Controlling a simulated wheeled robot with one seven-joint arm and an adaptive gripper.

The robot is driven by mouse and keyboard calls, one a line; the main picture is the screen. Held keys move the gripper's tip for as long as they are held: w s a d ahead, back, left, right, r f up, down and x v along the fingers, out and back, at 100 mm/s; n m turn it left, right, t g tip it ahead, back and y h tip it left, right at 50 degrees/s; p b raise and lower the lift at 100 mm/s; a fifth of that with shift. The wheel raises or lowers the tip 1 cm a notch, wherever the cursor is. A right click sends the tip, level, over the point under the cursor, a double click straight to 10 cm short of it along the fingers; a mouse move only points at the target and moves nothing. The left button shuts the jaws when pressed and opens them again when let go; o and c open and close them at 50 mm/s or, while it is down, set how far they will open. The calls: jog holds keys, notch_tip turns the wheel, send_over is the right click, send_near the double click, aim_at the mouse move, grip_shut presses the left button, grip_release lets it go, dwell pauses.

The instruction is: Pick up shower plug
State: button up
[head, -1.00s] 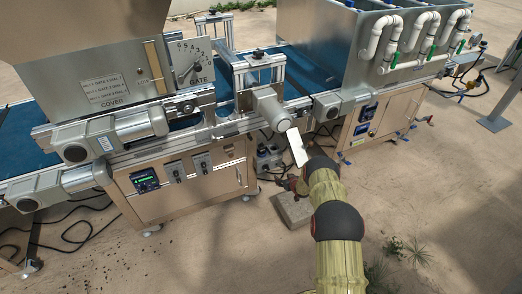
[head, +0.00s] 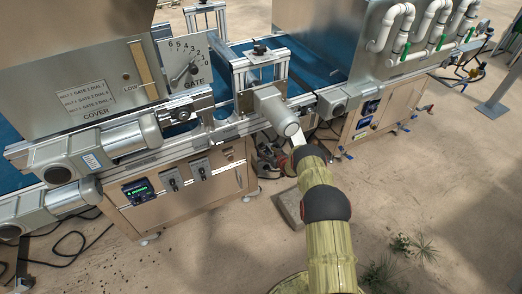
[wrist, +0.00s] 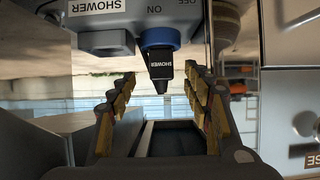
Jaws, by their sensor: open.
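The shower plug (wrist: 160,66) is black with a white SHOWER label. In the wrist view it sits at the blue socket ring (wrist: 158,38) on a grey housing labelled SHOWER (wrist: 97,8), with its narrow end pointing down in the picture. My gripper (wrist: 160,82) is open, one finger on each side of the plug, with visible gaps between fingers and plug. The wrist picture appears upside down.
A steel cabinet with a lit panel (head: 138,191) stands left of my arm, another cabinet (head: 366,122) right. A block (head: 288,209) lies on the floor below. Cables run on the floor at left. Open floor lies at right.

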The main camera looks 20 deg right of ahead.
aim_at(264, 148)
jog(key=b+x, duration=0.3)
jog(key=x, duration=0.2)
jog(key=shift+w+a, duration=0.15)
jog(key=shift+w, duration=0.25)
jog(key=shift+r, duration=0.1)
jog(key=shift+c, duration=1.3)
grip_shut()
jog(key=shift+r, duration=0.1)
